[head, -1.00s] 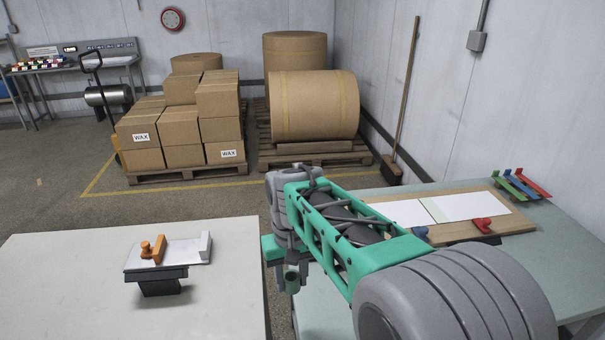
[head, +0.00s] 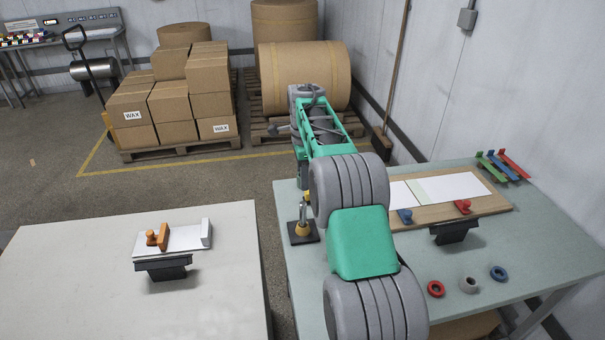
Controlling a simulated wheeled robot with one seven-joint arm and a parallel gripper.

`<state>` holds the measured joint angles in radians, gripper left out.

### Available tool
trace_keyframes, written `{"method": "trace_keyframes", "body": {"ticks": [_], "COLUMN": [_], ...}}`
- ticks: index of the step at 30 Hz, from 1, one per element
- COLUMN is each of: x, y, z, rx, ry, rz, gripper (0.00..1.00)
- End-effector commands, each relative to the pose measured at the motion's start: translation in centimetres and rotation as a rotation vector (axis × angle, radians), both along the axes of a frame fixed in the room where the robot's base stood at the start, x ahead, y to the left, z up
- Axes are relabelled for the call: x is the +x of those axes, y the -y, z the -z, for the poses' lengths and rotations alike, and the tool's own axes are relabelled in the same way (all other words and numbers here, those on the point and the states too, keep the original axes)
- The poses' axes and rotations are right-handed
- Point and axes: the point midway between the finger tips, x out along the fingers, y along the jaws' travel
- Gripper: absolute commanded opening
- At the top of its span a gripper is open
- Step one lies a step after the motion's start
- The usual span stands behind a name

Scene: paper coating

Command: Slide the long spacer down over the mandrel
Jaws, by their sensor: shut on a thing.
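The mandrel (head: 303,212) is an upright metal rod on a black square base (head: 304,239), with an orange-yellow collar low on it. It stands near the left edge of the green table. My gripper (head: 303,184) points down close above the mandrel's upper part. My arm hides part of it, and the fingertips are small and unclear. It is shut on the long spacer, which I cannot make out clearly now. I cannot tell whether the spacer is around the rod or above it.
A red ring (head: 436,289), a grey ring (head: 468,284) and a blue ring (head: 498,273) lie at the table's front right. A wooden board (head: 490,211) with paper lies behind them. A white table (head: 80,290) stands left, across a gap.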

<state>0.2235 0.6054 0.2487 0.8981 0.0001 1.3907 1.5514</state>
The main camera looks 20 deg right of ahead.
Motion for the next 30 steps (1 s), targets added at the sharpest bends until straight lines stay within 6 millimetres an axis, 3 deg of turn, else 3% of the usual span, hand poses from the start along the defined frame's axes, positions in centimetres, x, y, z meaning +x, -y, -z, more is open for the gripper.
{"method": "trace_keyframes", "body": {"ticks": [8,21,30], "x": [0.0,0.0,0.1], "y": [-0.2,-0.2,-0.2], "z": [-0.2,4.8,5.8], "rx": [0.000,0.000,0.000], "ry": [0.001,0.000,0.002], "rz": [-0.003,-0.004,-0.004], "gripper": [0.00,0.00,0.00]}}
